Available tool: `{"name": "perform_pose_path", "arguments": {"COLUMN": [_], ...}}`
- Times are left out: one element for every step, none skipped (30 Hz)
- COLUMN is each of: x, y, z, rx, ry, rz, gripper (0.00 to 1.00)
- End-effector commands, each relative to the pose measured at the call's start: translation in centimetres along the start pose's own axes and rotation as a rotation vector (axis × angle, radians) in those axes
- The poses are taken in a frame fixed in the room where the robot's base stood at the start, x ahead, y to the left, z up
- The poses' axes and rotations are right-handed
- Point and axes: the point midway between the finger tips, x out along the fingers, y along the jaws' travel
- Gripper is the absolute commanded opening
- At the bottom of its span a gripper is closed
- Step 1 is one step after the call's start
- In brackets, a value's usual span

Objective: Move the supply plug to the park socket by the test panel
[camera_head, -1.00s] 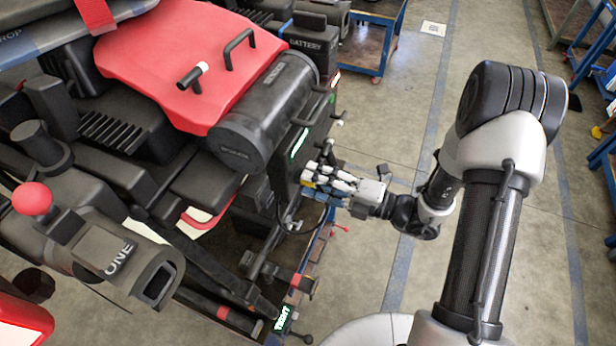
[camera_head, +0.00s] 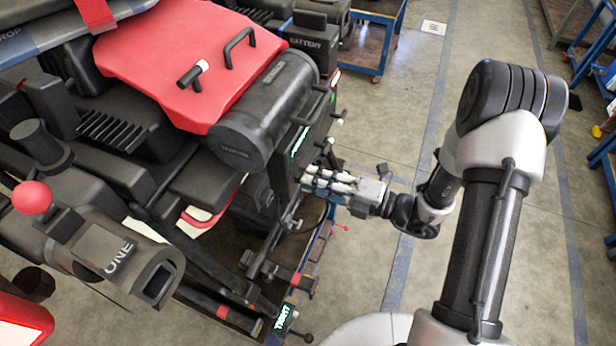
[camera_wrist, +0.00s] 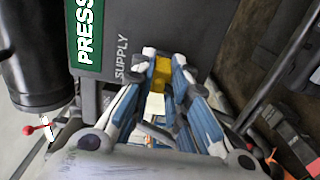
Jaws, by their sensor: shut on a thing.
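My gripper (camera_head: 310,181) is at the near side of the dark machine, its fingers pointing left toward a dark housing. In the wrist view my gripper (camera_wrist: 165,62) has its blue and grey fingers closed around a yellow piece, which appears to be the supply plug (camera_wrist: 161,76). The plug is beside the dark panel face marked SUPPLY (camera_wrist: 121,58). Whether it is still seated in a socket there is hidden by the fingers. In the head view the fingers cover the plug. I cannot make out the park socket.
A green PRESS label (camera_wrist: 85,35) is on the same panel. A lit green sign (camera_head: 283,319) sits low on the machine's frame. Bars and knobs stick out along this side. The floor (camera_head: 390,120) behind my gripper is open. A blue cart (camera_head: 372,45) stands at the back.

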Motion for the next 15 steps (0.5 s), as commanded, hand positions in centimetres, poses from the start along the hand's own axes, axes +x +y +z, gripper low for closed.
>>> {"name": "perform_pose_path", "arguments": {"x": [0.0,0.0,0.0,0.0,0.0,0.0,-0.1,-0.2,-0.3,-0.4,-0.6,-0.7,-0.8,-1.0,-1.1], "y": [0.0,0.0,0.0,0.0,0.0,0.0,0.0,0.0,0.0,0.0,0.0,0.0,0.0,0.0,0.0], "z": [0.0,0.0,0.0,0.0,0.0,0.0,0.0,0.0,0.0,0.1,0.1,0.1,0.1,0.1,0.1], "rx": [0.000,0.000,0.000,0.000,0.000,0.000,0.000,0.000,0.000,0.000,0.000,0.000,0.000,0.000,0.000], "ry": [0.000,0.000,0.000,0.000,0.000,0.000,0.000,-0.001,-0.001,-0.001,-0.001,-0.001,-0.002,-0.002,-0.002], "rz": [0.000,0.000,0.000,0.000,0.000,0.000,0.000,0.000,0.000,0.000,0.000,0.000,0.000,0.000,0.000], "gripper": [0.00,0.00,0.00,0.00,0.00,0.00,0.00,0.00,0.00,0.00,0.00,0.00,0.00,0.00,0.00]}}
